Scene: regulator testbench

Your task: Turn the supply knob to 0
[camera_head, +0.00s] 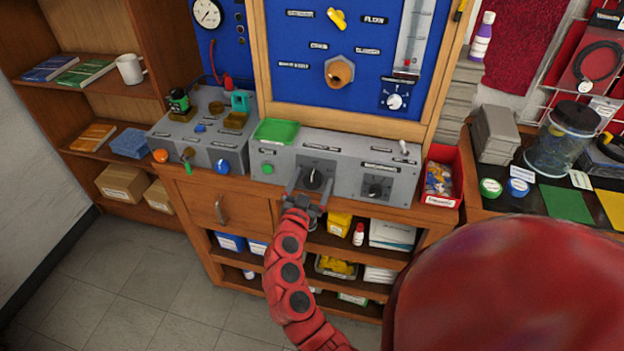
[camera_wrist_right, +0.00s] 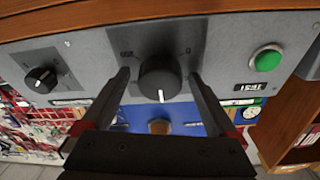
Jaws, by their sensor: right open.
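A black round knob (camera_head: 313,178) with a white pointer line sits on the front of the grey control box (camera_head: 345,160). In the right wrist view the knob (camera_wrist_right: 160,78) is between the fingers, and its pointer line faces the bottom of that picture. A mark that looks like 0 shows at its upper right there. My right gripper (camera_head: 310,187) is open, with one finger on each side of the knob and small visible gaps. The box's labels are too small to read surely. My left gripper is not in view.
A second black knob (camera_head: 376,187) is on the box's right side; a green button (camera_head: 267,169) is on its left. A green tray (camera_head: 277,132) rests on top. A red bin (camera_head: 441,178) stands right of the box, and another grey box (camera_head: 205,135) stands left.

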